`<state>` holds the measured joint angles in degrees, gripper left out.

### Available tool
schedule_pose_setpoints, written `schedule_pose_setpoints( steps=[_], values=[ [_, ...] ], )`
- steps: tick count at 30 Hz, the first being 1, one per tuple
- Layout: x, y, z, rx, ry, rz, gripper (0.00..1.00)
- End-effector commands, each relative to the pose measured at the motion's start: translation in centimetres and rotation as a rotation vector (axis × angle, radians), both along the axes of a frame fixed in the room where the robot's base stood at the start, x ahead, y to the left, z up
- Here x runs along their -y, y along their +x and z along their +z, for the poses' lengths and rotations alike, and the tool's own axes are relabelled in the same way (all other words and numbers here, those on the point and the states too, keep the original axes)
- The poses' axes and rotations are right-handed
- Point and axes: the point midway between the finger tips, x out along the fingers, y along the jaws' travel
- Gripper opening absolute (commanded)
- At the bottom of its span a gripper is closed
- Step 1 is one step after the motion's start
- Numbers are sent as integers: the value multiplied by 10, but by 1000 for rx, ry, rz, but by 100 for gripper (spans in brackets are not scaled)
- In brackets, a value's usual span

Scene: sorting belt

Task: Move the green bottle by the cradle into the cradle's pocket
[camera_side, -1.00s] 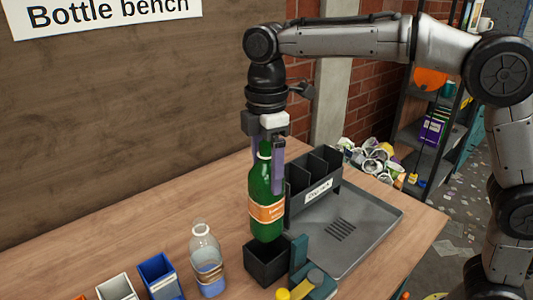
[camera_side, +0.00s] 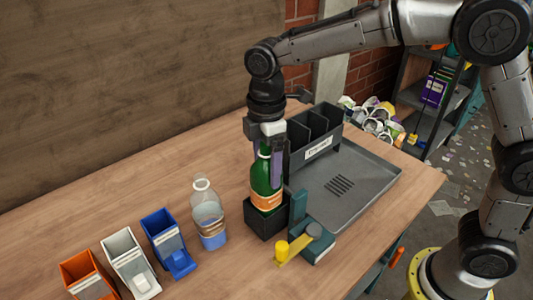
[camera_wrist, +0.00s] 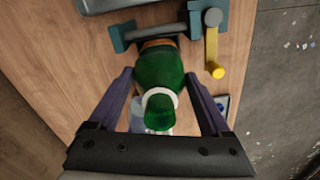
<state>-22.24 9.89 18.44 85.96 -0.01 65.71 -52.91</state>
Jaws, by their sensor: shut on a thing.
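The green bottle (camera_side: 266,188), with a white neck ring and an orange label, stands about upright in the black square pocket of the cradle (camera_side: 260,223). Its lower part is hidden by the pocket walls. My gripper (camera_side: 265,172) points down, its purple fingers shut on the bottle's upper part. In the wrist view the bottle (camera_wrist: 158,75) lies between the two fingers, neck towards the camera. The cradle has a teal clamp (camera_side: 298,208) and a yellow-knobbed lever (camera_side: 283,248) at its right side.
A clear bottle (camera_side: 208,215) stands just left of the cradle. Blue (camera_side: 165,240), white (camera_side: 128,258) and orange (camera_side: 85,275) bins sit at front left. A dark divided crate (camera_side: 312,140) and a grey tray (camera_side: 365,190) are behind and right.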

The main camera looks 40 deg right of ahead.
Motion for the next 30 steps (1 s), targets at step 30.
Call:
schedule_pose_setpoints(
  steps=[30],
  values=[
    [0,0,-11,0,0,0,0]
  ],
)
